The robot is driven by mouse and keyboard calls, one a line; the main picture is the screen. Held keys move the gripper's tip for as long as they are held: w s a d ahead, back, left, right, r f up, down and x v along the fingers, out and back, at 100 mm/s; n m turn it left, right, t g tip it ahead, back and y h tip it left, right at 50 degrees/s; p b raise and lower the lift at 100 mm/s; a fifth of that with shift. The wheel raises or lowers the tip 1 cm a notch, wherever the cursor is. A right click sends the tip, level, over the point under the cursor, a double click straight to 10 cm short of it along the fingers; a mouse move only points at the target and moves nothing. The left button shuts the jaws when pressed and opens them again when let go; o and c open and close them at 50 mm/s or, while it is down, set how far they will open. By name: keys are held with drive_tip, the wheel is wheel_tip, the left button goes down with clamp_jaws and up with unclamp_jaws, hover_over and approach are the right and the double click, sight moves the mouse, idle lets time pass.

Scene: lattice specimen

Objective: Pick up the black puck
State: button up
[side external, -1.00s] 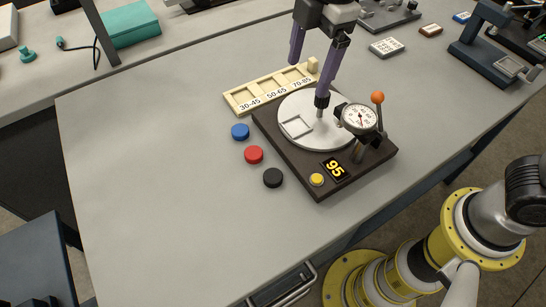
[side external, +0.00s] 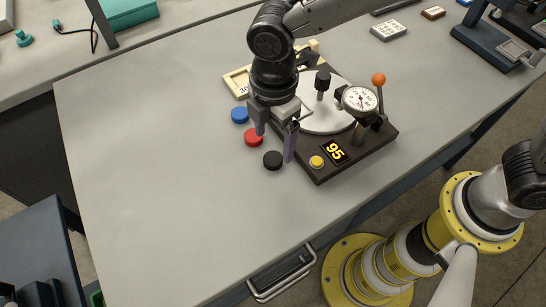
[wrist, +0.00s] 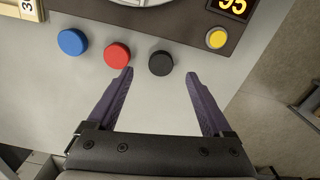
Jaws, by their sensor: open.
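The black puck (side external: 273,160) lies on the grey table in front of the dark tester base. In the wrist view the black puck (wrist: 161,63) sits just beyond the fingertips, between their lines. My gripper (side external: 275,146) is open and empty, with purple fingers, above the table close to the pucks. In the wrist view my gripper (wrist: 158,73) has its left fingertip close to the red puck (wrist: 117,56). The red puck (side external: 254,138) is partly hidden by a finger in the side view.
The blue puck (side external: 240,115) lies beyond the red one. The tester base (side external: 345,160) carries a dial gauge (side external: 360,100), an orange-knobbed lever (side external: 379,80), a yellow button (side external: 317,162) and a display reading 95. A cream sorting tray (side external: 237,84) is partly hidden. The table's left side is clear.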

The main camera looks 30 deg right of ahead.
sight(273, 158)
wheel_tip(273, 158, down, 5)
drive_tip(key=shift+s+a+f, duration=0.1)
drive_tip(key=shift+a, duration=0.05)
clamp_jaws()
idle(0.5)
